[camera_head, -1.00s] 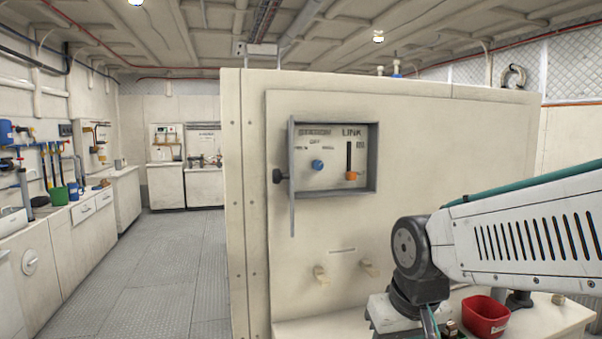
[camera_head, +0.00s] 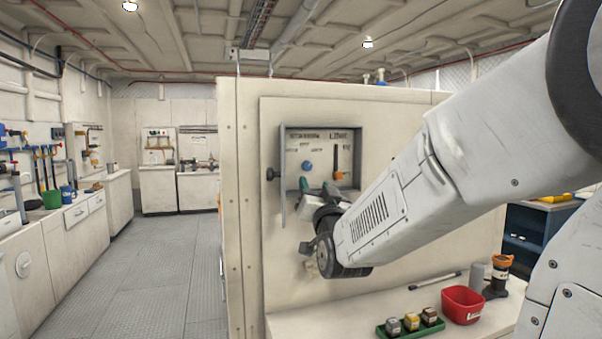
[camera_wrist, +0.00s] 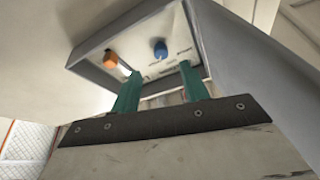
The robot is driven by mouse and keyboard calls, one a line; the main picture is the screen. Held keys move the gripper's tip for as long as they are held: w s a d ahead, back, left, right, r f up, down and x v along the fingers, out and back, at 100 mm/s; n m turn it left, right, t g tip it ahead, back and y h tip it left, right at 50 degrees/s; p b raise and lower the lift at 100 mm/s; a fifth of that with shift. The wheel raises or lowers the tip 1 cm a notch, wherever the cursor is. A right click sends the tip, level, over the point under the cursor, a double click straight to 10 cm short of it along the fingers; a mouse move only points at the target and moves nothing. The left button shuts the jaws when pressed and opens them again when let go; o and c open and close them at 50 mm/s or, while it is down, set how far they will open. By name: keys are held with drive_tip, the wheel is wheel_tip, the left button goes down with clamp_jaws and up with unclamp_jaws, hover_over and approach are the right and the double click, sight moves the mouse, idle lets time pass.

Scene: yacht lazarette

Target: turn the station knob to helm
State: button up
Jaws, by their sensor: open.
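The blue station knob (camera_head: 307,166) sits on the left of a recessed panel in the white cabinet. It also shows in the wrist view (camera_wrist: 160,49), beyond my fingers. The lettering around it is too small to read surely. Right of it in the head view is a link slider with an orange handle (camera_head: 337,176), which also shows in the wrist view (camera_wrist: 111,60). My gripper (camera_head: 317,187) is just below the panel opening, with two green fingers pointing up toward it. In the wrist view my gripper (camera_wrist: 158,80) is open and empty, its fingers apart and short of the knob.
The grey panel door (camera_head: 283,178) stands open at the left, with a dark knob (camera_head: 272,174). Below, a white counter (camera_head: 300,324) holds a green tray (camera_head: 387,331) with several small items, a red bowl (camera_head: 462,304) and an orange-topped item (camera_head: 501,264). The left floor is clear.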

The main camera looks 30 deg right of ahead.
sight(308, 168)
drive_tip(key=x, duration=0.7)
drive_tip(key=shift+w+d+r, duration=0.1)
drive_tip(key=shift+w+r, duration=0.1)
drive_tip(key=shift+w, duration=0.1)
clamp_jaws()
